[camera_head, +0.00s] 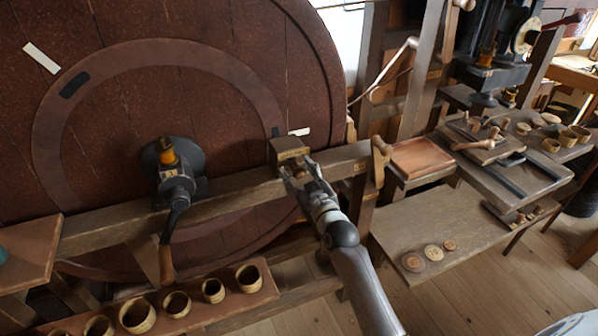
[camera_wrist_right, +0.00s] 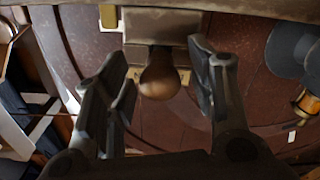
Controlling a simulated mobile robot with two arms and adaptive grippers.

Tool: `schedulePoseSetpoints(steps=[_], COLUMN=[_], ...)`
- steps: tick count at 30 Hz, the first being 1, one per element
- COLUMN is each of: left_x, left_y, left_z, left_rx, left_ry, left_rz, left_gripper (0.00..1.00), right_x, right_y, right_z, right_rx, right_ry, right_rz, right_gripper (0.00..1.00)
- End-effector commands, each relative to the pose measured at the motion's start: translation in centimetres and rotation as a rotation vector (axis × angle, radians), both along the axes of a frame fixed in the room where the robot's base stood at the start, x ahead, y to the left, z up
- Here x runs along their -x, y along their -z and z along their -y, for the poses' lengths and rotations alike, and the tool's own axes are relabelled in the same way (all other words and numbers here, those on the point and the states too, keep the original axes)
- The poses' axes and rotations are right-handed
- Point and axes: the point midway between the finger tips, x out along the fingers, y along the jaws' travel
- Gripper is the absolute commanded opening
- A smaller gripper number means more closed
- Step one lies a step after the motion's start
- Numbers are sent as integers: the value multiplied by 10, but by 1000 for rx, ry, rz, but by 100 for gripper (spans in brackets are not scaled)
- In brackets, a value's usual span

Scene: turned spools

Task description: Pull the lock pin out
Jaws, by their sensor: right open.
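The lock pin (camera_wrist_right: 158,82) shows in the right wrist view as a rounded brown wooden knob below a block. In the head view this wooden block (camera_head: 289,150) sits on the long beam in front of the big wheel. My right gripper (camera_head: 302,172) is at the block, its two fingers open. In the wrist view one finger is on each side of the knob, with a visible gap on both sides. The pin's shaft is hidden in or behind the block. My left gripper is not in view.
A large dark red wheel (camera_head: 225,100) fills the left behind the beam (camera_head: 235,200). A crank with a wooden handle (camera_head: 167,262) hangs left of my right gripper. Several wooden cups stand on a shelf (camera_head: 230,308) below. A reddish tray (camera_head: 420,158) lies to the right.

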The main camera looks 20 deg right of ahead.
Motion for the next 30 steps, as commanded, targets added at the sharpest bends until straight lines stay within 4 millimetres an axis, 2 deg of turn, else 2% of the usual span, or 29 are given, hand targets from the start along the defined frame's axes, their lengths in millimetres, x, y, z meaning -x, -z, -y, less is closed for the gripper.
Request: schedulePoseSetpoints(steps=[9,21,30], left_x=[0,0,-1], left_y=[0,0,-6], left_z=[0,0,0], left_rx=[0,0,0], left_ry=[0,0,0], left_rz=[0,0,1], left_gripper=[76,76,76], right_x=[-2,-2,4], right_y=[0,1,-1], right_z=[0,0,0], right_rx=[1,1,3], right_ry=[0,0,1], right_rz=[-1,-1,-2], right_gripper=[51,0,0])
